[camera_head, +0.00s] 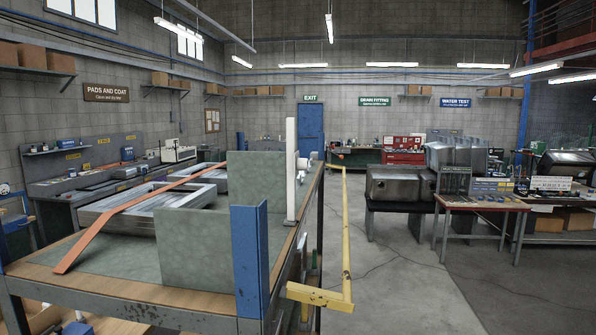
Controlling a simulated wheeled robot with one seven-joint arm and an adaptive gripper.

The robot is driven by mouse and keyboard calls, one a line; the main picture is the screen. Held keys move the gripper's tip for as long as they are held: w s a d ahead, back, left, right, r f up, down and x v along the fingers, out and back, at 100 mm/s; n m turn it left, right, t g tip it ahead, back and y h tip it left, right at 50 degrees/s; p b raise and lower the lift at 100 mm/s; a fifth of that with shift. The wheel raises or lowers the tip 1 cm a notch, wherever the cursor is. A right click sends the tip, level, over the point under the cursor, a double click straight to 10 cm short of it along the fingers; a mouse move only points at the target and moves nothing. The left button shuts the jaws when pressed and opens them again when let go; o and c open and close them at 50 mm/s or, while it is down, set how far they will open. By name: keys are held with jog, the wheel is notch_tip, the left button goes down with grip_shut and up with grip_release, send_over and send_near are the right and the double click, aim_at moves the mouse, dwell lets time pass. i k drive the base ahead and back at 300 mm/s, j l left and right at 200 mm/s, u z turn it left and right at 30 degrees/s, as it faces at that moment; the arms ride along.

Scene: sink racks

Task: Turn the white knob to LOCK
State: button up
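A small pale, rounded part (302,163) sticks out to the right of a tall white upright post (291,185) on the right side of the near workbench. It looks like the white knob, but it is too small to be sure. I cannot read a LOCK mark or tell which way the knob points. My gripper is not in view.
The near bench (110,295) holds steel sinks (150,215), an orange bar (130,220), green-grey panels (205,245) and a blue post (250,260). A yellow rail (346,230) runs along its right side. Grey floor (410,290) is clear to the right, before a red-edged table (480,202).

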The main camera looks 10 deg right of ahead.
aim_at(303, 164)
jog(key=i+l+u, duration=0.25)
jog(key=l, duration=0.3)
jog(key=l+u, duration=0.1)
jog(key=l, duration=0.4)
jog(key=k+l+u, duration=0.1)
jog(key=l, duration=0.4)
jog(key=i+j, duration=0.1)
jog(key=j, duration=0.2)
jog(key=i+j, duration=0.15)
jog(key=j, duration=0.15)
